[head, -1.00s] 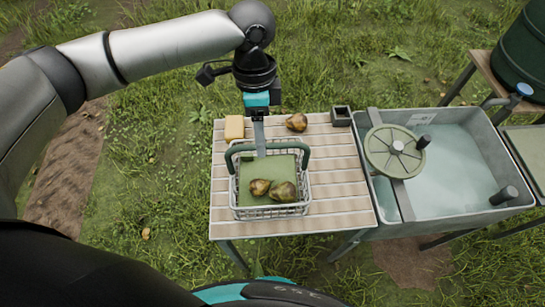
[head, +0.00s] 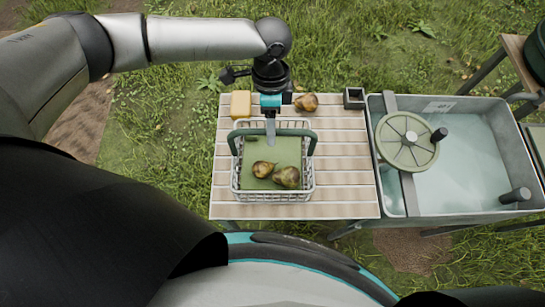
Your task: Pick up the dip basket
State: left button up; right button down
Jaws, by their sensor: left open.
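The dip basket (head: 273,197) is a white wire basket with a green handle (head: 300,132) and a green floor. It stands on the slatted wooden table (head: 345,165) with two brownish-green pears (head: 287,176) in it. My left gripper (head: 270,136) is over the basket's far side, pointing down at the middle of the handle. It is open, and the handle bar passes at its fingertips. I cannot tell whether the fingers touch the handle. My right gripper is not in view.
A yellow block (head: 240,104), another pear (head: 306,103) and a small dark square box (head: 354,98) lie along the table's far edge. On the right stands a grey water tub (head: 460,208) with a round green spoked disc (head: 405,142). The table's right part is clear.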

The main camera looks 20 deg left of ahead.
pick_arm(q)
jog(key=f, duration=0.3)
jog(key=s+f, duration=0.1)
jog(key=f, duration=0.1)
jog(key=shift+d+f, duration=0.1)
jog(key=shift+d, duration=0.2)
jog(key=c, duration=0.9)
grip_shut()
jog(key=shift+w, duration=0.1)
